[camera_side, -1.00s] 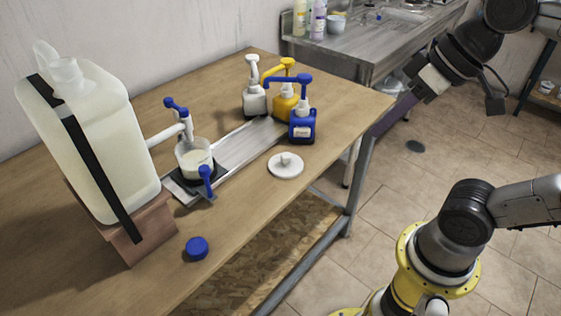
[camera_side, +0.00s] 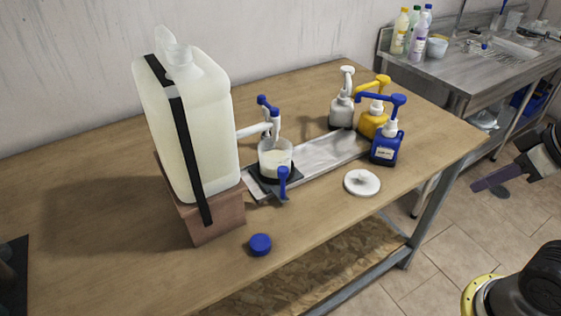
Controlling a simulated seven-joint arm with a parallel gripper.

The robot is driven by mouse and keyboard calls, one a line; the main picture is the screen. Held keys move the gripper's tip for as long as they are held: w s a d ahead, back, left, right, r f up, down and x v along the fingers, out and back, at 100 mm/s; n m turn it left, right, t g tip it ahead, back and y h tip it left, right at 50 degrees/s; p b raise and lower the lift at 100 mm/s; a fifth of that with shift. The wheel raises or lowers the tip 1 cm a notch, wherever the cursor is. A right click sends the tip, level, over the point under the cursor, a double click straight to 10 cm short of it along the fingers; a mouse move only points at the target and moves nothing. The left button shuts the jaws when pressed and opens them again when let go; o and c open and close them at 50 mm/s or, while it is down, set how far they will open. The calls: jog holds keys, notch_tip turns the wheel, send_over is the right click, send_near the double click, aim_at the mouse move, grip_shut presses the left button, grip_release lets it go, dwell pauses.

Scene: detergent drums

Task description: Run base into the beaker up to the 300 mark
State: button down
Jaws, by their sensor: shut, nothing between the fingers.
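The large translucent jug (camera_side: 200,130) of pale base stands on a brown block, with a black strap down its side. A white spout runs from it to a tap with a blue handle (camera_side: 267,108). The clear beaker (camera_side: 276,150) stands under the tap on a dark plate and holds whitish liquid. Its marks are too small to read. A blue lever (camera_side: 283,180) stands at the beaker's front. My gripper (camera_side: 480,186) is at the right edge, off the table, shut and empty, far from the beaker and tap.
White, yellow and blue pump bottles (camera_side: 386,147) stand at the back end of the metal tray (camera_side: 325,155). A white round lid (camera_side: 362,183) and a blue cap (camera_side: 260,244) lie on the wooden table (camera_side: 100,190). A sink bench (camera_side: 460,70) stands behind right.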

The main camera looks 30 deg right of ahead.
aim_at(264, 104)
jog(key=c, duration=1.3)
grip_release()
jog(key=shift+o, duration=1.4)
jog(key=shift+s+a+n, duration=0.2)
jog(key=shift+a+n, duration=0.1)
jog(key=shift+o, duration=0.6)
jog(key=w+a+r+n+y, duration=0.1)
jog(key=w+a+r+y, duration=0.1)
jog(key=a+r+y, duration=0.1)
jog(key=a+r, duration=0.1)
jog(key=a, duration=0.1)
jog(key=shift+w+a+r+g+y, duration=0.2)
jog(key=shift+a+g+y, duration=0.1)
jog(key=shift+a+g, duration=0.1)
jog(key=w+a+r+y, duration=0.2)
jog(key=w+y, duration=0.1)
jog(key=w, duration=0.5)
jog(key=w+a+r+y, duration=0.3)
jog(key=w, duration=0.6)
jog(key=w+a+r+y, duration=0.2)
jog(key=w+y, duration=0.2)
jog(key=w, duration=0.4)
jog(key=w+d+f+m+t+y, duration=0.1)
jog(key=w+d+f+m, duration=0.45)
jog(key=w+f, duration=0.75)
jog(key=x, duration=1.2)
jog(key=shift+w+a+r, duration=0.2)
jog(key=shift+w+a, duration=0.05)
jog(key=shift+w, duration=0.1)
